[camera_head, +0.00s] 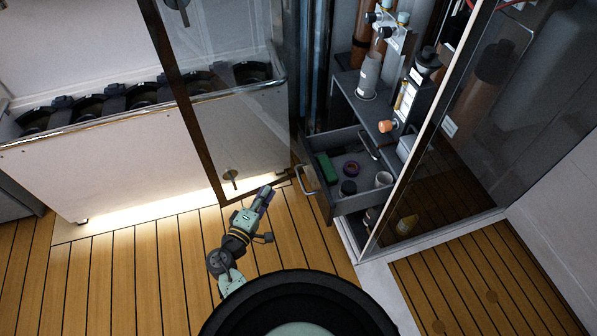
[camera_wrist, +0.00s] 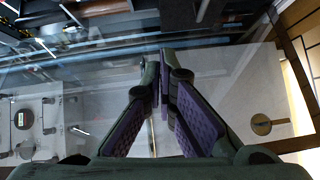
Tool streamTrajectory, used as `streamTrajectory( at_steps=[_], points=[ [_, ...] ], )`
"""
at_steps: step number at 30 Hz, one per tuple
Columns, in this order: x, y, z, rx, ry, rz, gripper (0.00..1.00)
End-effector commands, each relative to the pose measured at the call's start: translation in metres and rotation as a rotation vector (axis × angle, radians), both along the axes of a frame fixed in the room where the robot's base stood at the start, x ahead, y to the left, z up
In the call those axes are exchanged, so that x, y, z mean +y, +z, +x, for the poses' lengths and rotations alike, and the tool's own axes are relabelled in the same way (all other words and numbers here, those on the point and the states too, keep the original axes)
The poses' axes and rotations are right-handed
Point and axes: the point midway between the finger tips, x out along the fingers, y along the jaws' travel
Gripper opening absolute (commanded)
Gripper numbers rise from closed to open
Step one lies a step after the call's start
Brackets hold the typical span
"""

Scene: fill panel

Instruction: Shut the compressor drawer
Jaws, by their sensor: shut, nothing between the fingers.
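The compressor drawer (camera_head: 345,206) is pulled out from the dark cabinet, in the middle right of the head view. Its front has a silver bar handle (camera_head: 304,181) facing left. Inside lie a green block (camera_head: 327,168), a purple ring (camera_head: 351,169), a dark round item (camera_head: 348,187) and a light cup (camera_head: 384,179). My gripper (camera_head: 266,191) is left of the handle, apart from it, near the bottom corner of the open glass door. In the wrist view the purple-padded fingers (camera_wrist: 158,56) meet at their tips, empty. I cannot clearly identify the drawer in the wrist view.
The framed glass door (camera_head: 225,115) stands open left of the drawer. A long white bin unit (camera_head: 150,150) stands behind it. A shelf with cylinders and fittings (camera_head: 368,80) is above the drawer. A glass side panel (camera_head: 480,130) stands right. Wooden floor (camera_head: 150,265) is clear at left.

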Motion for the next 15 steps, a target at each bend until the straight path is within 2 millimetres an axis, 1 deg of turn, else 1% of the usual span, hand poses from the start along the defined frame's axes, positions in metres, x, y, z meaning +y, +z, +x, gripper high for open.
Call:
streamTrajectory(
  at_steps=[1,3,6,8,11,15],
  points=[
    [-0.015,-0.009,-0.01,0.008,-0.028,-0.058,0.0],
    [-0.027,-0.015,-0.019,0.009,-0.053,-0.107,0.0],
    [-0.034,-0.016,-0.018,0.006,-0.063,-0.132,0.0],
    [-0.037,-0.016,-0.013,0.005,-0.065,-0.132,0.0],
    [-0.044,-0.015,0.001,0.004,-0.065,-0.13,0.0],
    [-0.058,-0.015,0.028,0.004,-0.065,-0.129,0.0]
  ],
)
